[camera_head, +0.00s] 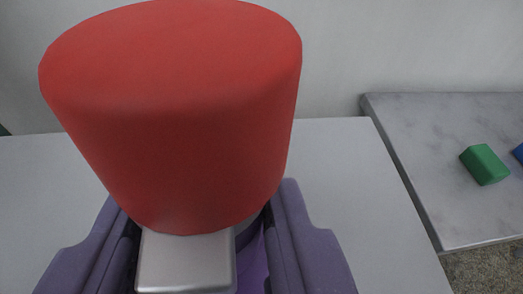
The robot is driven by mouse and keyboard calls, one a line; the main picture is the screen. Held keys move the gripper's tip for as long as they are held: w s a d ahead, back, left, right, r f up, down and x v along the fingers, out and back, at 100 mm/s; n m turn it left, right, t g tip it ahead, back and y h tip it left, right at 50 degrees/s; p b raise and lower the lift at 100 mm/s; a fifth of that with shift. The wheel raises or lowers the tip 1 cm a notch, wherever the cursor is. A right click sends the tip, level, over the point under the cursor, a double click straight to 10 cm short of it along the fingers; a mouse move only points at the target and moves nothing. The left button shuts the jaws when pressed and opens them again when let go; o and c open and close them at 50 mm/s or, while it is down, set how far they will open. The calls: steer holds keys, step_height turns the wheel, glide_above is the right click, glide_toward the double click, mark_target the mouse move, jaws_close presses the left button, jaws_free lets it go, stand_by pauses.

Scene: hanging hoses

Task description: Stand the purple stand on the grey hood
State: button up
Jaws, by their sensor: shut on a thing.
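My gripper (203,215) has its two dull purple fingers on either side of a bright purple piece, which I take to be the purple stand (256,268). Only a small part of that piece shows low between the fingers, and they are shut on it. A large red tapered round body (180,100), wider at its top, rises just beyond the fingers and fills the upper left. I cannot tell whether it is joined to the purple piece. A flat pale grey surface (345,190) lies below and behind; it may be the grey hood. Contact with it is hidden.
A grey marbled counter (415,165) lies to the right across a narrow gap, with a green block (484,164) and a partly cut-off blue block (518,152) on it. A pale wall (400,45) stands behind. The pale surface is bare right of the gripper.

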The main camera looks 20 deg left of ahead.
mark_target(231, 257)
steer(key=shift+w+a, duration=0.1)
steer(key=shift+w, duration=0.7)
steer(key=shift+f, duration=1.8)
steer(key=shift+b, duration=0.35)
steer(key=shift+f, duration=0.2)
steer(key=o, duration=1.1)
steer(key=shift+o, duration=0.2)
steer(key=shift+r, duration=0.1)
